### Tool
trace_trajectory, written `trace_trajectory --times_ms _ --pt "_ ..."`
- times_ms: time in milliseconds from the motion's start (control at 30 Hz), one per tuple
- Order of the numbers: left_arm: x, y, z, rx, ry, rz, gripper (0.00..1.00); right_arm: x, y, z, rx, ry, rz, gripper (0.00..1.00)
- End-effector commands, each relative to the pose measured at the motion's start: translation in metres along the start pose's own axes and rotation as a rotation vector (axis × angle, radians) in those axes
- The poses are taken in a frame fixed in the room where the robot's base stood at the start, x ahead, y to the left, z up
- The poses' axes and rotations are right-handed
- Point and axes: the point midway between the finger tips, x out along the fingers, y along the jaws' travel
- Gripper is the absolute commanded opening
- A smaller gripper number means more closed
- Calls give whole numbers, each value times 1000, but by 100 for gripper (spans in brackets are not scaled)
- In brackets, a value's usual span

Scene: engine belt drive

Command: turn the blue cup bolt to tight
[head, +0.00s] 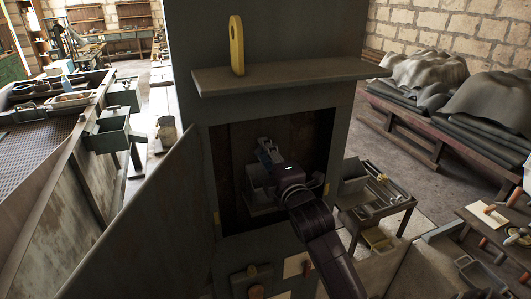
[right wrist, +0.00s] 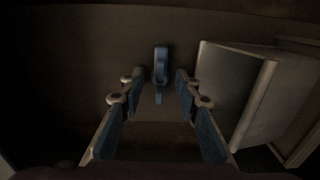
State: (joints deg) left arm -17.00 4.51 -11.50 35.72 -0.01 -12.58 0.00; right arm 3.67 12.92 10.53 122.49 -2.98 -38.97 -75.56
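A small blue part with an upright body and a thin lower tip, apparently the blue cup bolt (right wrist: 160,66), shows in the right wrist view on the dark back wall of the recess. My right gripper (head: 266,152) is inside the recess of the grey cabinet in the head view. In the right wrist view its two blue-padded fingers (right wrist: 156,88) are apart, with the blue part between and just beyond their tips. I see no contact. The gripper hides the blue part in the head view. My left gripper is not in view.
The cabinet door (head: 150,215) stands open at the left. A pale box-like part (right wrist: 252,95) is close to the right finger. Above the opening, a shelf (head: 290,75) holds a yellow upright piece (head: 236,45). A small cart (head: 375,200) stands at the right.

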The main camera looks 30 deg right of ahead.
Motion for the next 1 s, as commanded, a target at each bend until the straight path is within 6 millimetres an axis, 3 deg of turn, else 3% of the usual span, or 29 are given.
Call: trace_trajectory --times_ms 33,233,667,1000 --pt "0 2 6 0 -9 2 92 0 0 0 0 0 0 22" --pt "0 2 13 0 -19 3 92 0 0 0 0 0 -1 0" --pt "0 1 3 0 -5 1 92 0 -1 0 58 0 -3 0" --pt "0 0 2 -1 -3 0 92 0 -2 0 309 -1 -5 0"
